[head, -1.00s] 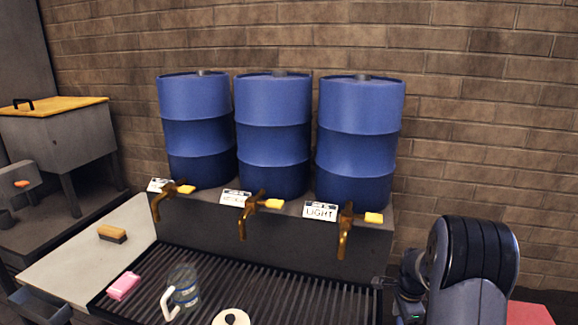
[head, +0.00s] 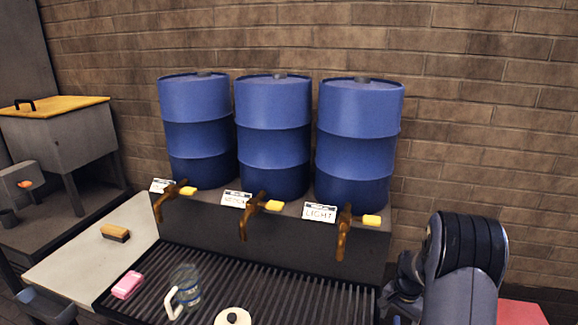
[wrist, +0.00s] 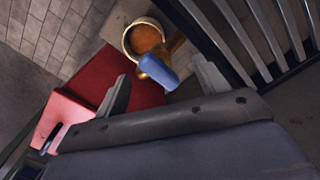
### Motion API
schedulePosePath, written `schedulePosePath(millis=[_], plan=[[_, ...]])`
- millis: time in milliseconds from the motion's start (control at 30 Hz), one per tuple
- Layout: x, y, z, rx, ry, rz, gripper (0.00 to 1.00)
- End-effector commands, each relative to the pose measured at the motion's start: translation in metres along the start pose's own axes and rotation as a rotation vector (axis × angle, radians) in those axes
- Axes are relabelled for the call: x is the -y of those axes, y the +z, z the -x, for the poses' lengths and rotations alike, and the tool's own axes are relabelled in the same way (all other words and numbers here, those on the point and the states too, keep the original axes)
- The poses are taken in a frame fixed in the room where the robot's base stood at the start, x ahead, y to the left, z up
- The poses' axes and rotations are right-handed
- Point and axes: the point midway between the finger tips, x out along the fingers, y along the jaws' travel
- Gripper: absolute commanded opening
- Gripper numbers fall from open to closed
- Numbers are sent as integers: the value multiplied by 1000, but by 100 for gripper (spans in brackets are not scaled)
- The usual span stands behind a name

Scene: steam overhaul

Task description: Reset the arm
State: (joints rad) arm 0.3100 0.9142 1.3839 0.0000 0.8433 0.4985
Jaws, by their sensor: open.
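My gripper (wrist: 161,85) is open in the wrist view, its two fingers apart with nothing visibly held. Beyond the fingers, a blue handle (wrist: 158,73) on a brass-coloured part shows in the gap, next to a round pale-rimmed vessel (wrist: 148,38) with orange-brown inside. I cannot tell whether the fingers are near that handle or well above it. In the head view my dark arm stands at the lower right, and the gripper's fingers cannot be made out there.
Three blue barrels (head: 360,140) with brass taps (head: 343,232) stand behind a slatted drain grate (head: 300,300). A glass mug (head: 185,287), pink sponge (head: 128,285) and white round item (head: 232,317) are on it. A brush (head: 115,233) lies left. A red surface (wrist: 105,70) lies below my gripper.

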Motion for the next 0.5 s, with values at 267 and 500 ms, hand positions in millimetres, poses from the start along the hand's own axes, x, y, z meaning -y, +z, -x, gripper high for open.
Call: schedulePosePath(millis=[267, 500], plan=[[0, 0, 3, 1, 1, 219, 69], [0, 0, 3, 2, 1, 408, 69]])
